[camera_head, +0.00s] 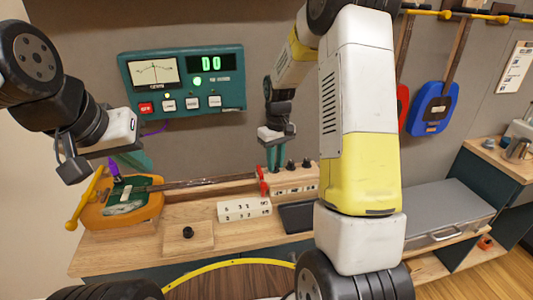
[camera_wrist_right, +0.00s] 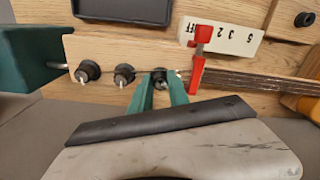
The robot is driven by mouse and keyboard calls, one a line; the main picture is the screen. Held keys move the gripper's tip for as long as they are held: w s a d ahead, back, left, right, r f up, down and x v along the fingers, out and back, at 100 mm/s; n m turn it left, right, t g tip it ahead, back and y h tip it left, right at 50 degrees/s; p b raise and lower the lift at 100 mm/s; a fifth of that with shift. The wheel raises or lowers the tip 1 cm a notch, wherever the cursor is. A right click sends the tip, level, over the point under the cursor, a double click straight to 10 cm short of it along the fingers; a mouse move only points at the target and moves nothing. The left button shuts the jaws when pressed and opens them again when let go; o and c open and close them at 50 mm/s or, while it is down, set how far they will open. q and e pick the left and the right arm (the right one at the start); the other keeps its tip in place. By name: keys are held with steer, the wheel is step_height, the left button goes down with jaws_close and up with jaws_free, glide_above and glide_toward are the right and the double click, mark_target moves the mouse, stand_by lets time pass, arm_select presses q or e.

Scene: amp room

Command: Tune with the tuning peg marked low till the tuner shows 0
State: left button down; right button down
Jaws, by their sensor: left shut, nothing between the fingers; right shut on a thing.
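A teal tuner box (camera_head: 182,80) hangs on the wall with a needle dial and a green display (camera_head: 211,62) that seems to read "D0". A wooden peg block (camera_head: 293,182) on the bench carries a row of black tuning pegs; its labels are too small to read. My right gripper (camera_head: 279,168) reaches down to the peg nearest the red clamp. In the right wrist view its green fingers (camera_wrist_right: 160,86) are shut around that peg (camera_wrist_right: 159,74). Two other pegs (camera_wrist_right: 124,75) stand free beside it. My left gripper (camera_head: 133,163) is shut and empty above the orange instrument body (camera_head: 149,213).
A red clamp (camera_head: 262,181) stands close beside the held peg. A white numbered block (camera_head: 244,210), a wooden block with a black knob (camera_head: 187,234) and a dark tray (camera_head: 297,217) lie in front. Guitars (camera_head: 432,108) hang at right.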

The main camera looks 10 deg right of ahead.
mark_target(276, 164)
steer(key=shift+n, duration=0.6)
steer(key=c, duration=1.3)
jaws_free()
steer(key=shift+o, duration=0.2)
steer(key=shift+w+d+r, duration=0.1)
steer(key=shift+r, duration=3.8)
steer(key=shift+r, duration=0.1)
